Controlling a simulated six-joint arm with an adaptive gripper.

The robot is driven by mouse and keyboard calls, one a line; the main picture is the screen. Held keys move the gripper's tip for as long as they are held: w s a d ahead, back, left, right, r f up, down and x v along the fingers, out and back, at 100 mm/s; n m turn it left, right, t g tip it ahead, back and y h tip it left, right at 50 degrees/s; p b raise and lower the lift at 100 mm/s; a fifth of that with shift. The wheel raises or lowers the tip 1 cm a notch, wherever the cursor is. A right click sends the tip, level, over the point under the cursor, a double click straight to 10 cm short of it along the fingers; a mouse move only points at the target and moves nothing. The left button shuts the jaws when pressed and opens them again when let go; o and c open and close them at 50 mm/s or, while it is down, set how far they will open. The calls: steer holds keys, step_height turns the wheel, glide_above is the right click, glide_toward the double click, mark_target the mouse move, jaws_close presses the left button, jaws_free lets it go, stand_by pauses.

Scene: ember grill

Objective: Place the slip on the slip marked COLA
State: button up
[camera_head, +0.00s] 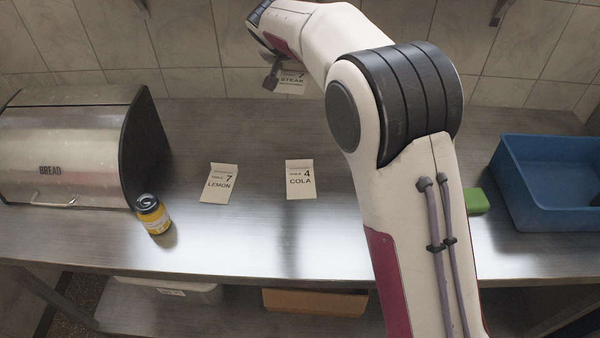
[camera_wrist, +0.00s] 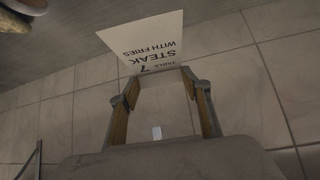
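A white slip reading TABLE 7, STEAK WITH FRIES (camera_wrist: 146,38) is at my gripper (camera_wrist: 161,84); the text is upside down in the wrist view. The two fingers stand at the slip's side edges with its top end between them, so they look shut on it across its width. In the head view the STEAK slip (camera_head: 291,82) hangs upright near the wall, beside a dark finger of my gripper (camera_head: 274,76); the arm hides the rest. The COLA slip (camera_head: 300,184), marked TABLE 4, lies on the counter's middle.
A LEMON slip (camera_head: 218,187) lies left of the COLA slip. A yellow can (camera_head: 154,216) stands before the steel bread box (camera_head: 60,150). A blue bin (camera_head: 550,215) and a green block (camera_head: 477,201) are at the right. The counter around the COLA slip is clear.

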steer(key=s+d, duration=0.4)
steer(key=d, duration=0.2)
steer(key=s+d+f+m+h, duration=0.1)
steer(key=s+d, duration=0.3)
steer(key=d, duration=0.3)
steer(key=shift+s+d+f+m, duration=0.2)
steer(key=shift+s+f+m, duration=0.05)
steer(key=shift+f+m, duration=0.05)
steer(key=shift+o, duration=0.2)
steer(key=s+d+f, duration=0.2)
steer(key=s+d, duration=0.1)
steer(key=s, duration=0.3)
steer(key=s+d+f, duration=0.3)
steer(key=s+d, duration=0.1)
steer(key=s, duration=0.2)
steer(key=shift+s+h, duration=0.3)
steer(key=shift+s, duration=0.1)
steer(key=w+a+n+g+y, duration=0.1)
steer(key=a+n+y, duration=0.3)
steer(key=a, duration=0.6)
steer(key=w+a+r+n+g+y, duration=0.1)
steer(key=w+a+n+y, duration=0.1)
steer(key=a+n+y, duration=0.3)
steer(key=shift+w+a+r+n+g, duration=0.15)
steer(key=shift+w+a+n+g, duration=0.2)
steer(key=shift+a+n, duration=1.8)
steer(key=shift+a+m, duration=0.65)
steer(key=shift+f, duration=2.9)
